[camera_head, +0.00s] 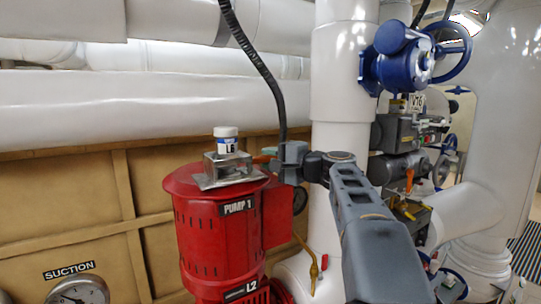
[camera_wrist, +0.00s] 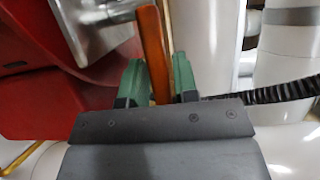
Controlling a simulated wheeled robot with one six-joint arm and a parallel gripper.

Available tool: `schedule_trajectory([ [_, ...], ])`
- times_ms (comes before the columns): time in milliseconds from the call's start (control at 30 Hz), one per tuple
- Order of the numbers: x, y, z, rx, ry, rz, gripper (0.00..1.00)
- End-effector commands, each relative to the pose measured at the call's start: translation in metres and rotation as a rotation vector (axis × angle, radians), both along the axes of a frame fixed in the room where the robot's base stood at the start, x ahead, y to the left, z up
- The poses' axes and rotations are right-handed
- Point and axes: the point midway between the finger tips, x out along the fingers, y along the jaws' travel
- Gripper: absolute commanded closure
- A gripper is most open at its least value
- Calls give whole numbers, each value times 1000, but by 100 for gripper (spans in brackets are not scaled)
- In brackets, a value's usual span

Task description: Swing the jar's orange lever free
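The white jar (camera_head: 227,140) with a blue label stands upright in a square metal holder (camera_head: 228,174) on top of the red pump. The holder's metal corner also shows in the wrist view (camera_wrist: 98,25). The orange lever (camera_wrist: 152,45) runs down between the two green fingers of my gripper (camera_wrist: 159,80). The lever's lower end is hidden behind my gripper.
The red pump (camera_head: 215,235) stands below the holder. A black corrugated hose (camera_head: 262,66) hangs just behind my gripper. A thick white pipe (camera_head: 338,90) stands at the right, with blue and grey valves (camera_head: 402,55) beyond it. White pipes run across the back wall.

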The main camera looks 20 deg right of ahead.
Motion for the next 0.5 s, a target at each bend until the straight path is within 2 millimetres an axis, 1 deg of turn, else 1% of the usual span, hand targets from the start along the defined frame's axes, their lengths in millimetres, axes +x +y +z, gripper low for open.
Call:
schedule_trajectory([
  [367, 3, 2, 0, 0, 0, 0, 72],
  [500, 3, 2, 0, 0, 0, 0, 86],
])
